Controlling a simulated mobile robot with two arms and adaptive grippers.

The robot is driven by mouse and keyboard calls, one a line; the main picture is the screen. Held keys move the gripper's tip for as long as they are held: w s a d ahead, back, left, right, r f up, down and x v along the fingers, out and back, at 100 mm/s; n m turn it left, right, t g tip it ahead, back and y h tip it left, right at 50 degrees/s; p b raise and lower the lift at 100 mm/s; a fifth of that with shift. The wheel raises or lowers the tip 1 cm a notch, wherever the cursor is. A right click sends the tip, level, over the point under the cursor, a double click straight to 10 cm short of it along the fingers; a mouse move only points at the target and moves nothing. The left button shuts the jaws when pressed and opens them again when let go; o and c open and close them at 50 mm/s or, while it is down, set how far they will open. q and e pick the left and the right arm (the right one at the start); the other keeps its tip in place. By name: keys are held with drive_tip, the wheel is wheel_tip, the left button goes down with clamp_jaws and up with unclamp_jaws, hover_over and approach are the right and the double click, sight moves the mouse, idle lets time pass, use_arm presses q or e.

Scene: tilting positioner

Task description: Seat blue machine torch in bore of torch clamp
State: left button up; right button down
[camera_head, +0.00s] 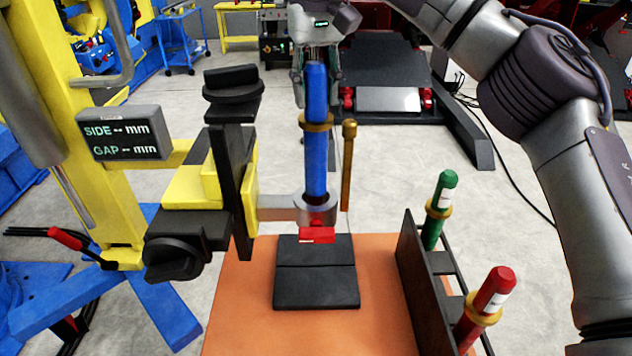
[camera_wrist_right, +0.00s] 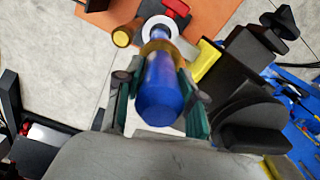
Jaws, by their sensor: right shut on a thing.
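The blue machine torch (camera_head: 316,163) stands upright in the head view, with a brass collar around its middle. My right gripper (camera_head: 316,72) is shut on its upper part; the wrist view also shows the fingers on both sides of the torch (camera_wrist_right: 160,95). The torch clamp (camera_head: 327,211) is a pale ring on an arm from the yellow and black positioner, with a red piece below it. The torch's lower end lines up with this ring (camera_wrist_right: 147,32). I cannot tell how deep it is in the bore. My left gripper is not in view.
A brass rod (camera_head: 348,170) stands right beside the torch. A black block (camera_head: 316,285) lies below the clamp on the orange table (camera_head: 380,300). A dark rack (camera_head: 413,280) at right holds a green torch (camera_head: 440,205) and a red torch (camera_head: 490,300). The display (camera_head: 124,134) reads dashes for SIDE and GAP.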

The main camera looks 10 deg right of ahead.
sight(316, 170)
wheel_tip(316, 170, down, 10)
drive_tip(key=shift+f+p, duration=0.1)
drive_tip(key=shift+p, duration=0.2)
drive_tip(key=shift+s+f, duration=0.1)
drive_tip(key=shift+f, duration=0.7)
wheel_tip(316, 170, down, 3)
drive_tip(key=shift+f+p, duration=0.15)
drive_tip(key=shift+p, duration=0.4)
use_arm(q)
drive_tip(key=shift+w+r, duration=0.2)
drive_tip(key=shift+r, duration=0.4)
use_arm(e)
drive_tip(key=shift+f, duration=0.1)
drive_tip(key=c, duration=1)
unclamp_jaws()
